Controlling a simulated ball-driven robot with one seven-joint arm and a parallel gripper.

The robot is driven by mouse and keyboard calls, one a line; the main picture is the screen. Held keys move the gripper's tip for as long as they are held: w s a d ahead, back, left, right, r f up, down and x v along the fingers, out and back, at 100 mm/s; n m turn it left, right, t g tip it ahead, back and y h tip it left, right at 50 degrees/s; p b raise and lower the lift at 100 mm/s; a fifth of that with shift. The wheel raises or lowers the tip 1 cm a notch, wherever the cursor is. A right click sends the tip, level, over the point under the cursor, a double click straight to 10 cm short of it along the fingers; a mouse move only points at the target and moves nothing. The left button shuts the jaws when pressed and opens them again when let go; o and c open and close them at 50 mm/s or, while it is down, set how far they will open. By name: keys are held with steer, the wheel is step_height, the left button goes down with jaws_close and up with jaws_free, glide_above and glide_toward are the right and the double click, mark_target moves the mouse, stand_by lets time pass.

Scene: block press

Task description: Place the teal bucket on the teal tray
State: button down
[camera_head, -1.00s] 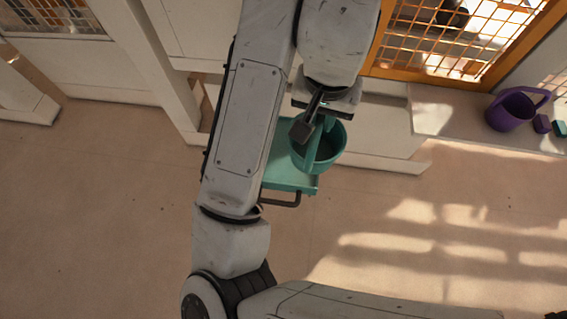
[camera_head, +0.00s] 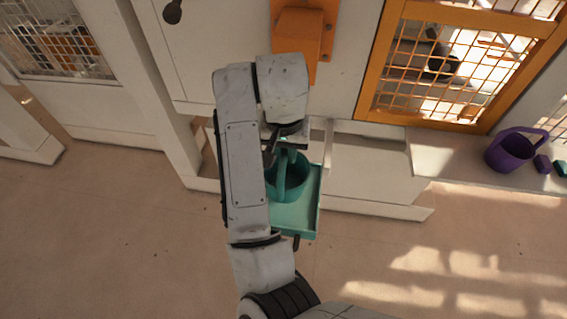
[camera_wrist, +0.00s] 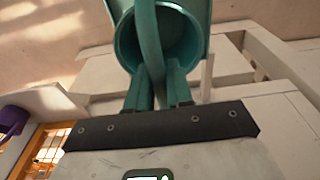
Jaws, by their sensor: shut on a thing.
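The teal bucket (camera_head: 293,188) is over the teal tray (camera_head: 300,217) in the head view. Whether its base touches the tray cannot be told. My gripper (camera_head: 284,152) is shut on the bucket's handle, partly hidden by my arm. In the wrist view the fingers (camera_wrist: 160,88) close around the handle and the bucket (camera_wrist: 185,45) hangs beyond them, its open mouth facing the camera. The tray (camera_wrist: 206,12) shows behind the bucket there. My arm hides the tray's left side in the head view.
A purple bucket (camera_head: 510,151) stands on a ledge at the right, with a purple block (camera_head: 542,164) and a teal block (camera_head: 561,168) next to it. An orange-framed mesh window (camera_head: 450,60) and an orange fixture (camera_head: 300,35) are at the back. The floor in front is clear.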

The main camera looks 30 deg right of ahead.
steer(key=shift+w+d+f, duration=0.15)
steer(key=shift+w+f, duration=0.35)
steer(key=shift+f, duration=0.1)
steer(key=shift+w+d+f+b, duration=0.1)
steer(key=shift+w+f+b, duration=0.2)
steer(key=shift+f+b, duration=0.3)
steer(key=shift+f, duration=1.35)
steer(key=c, duration=1)
jaws_free()
steer(key=r+p, duration=0.1)
steer(key=r, duration=0.3)
steer(key=r+p, duration=0.1)
steer(key=r, duration=0.3)
steer(key=s+a+r+p, duration=0.1)
steer(key=r+p, duration=0.1)
steer(key=r, duration=0.2)
steer(key=shift+s+r, duration=0.1)
steer(key=shift+r, duration=0.05)
steer(key=shift+d, duration=0.1)
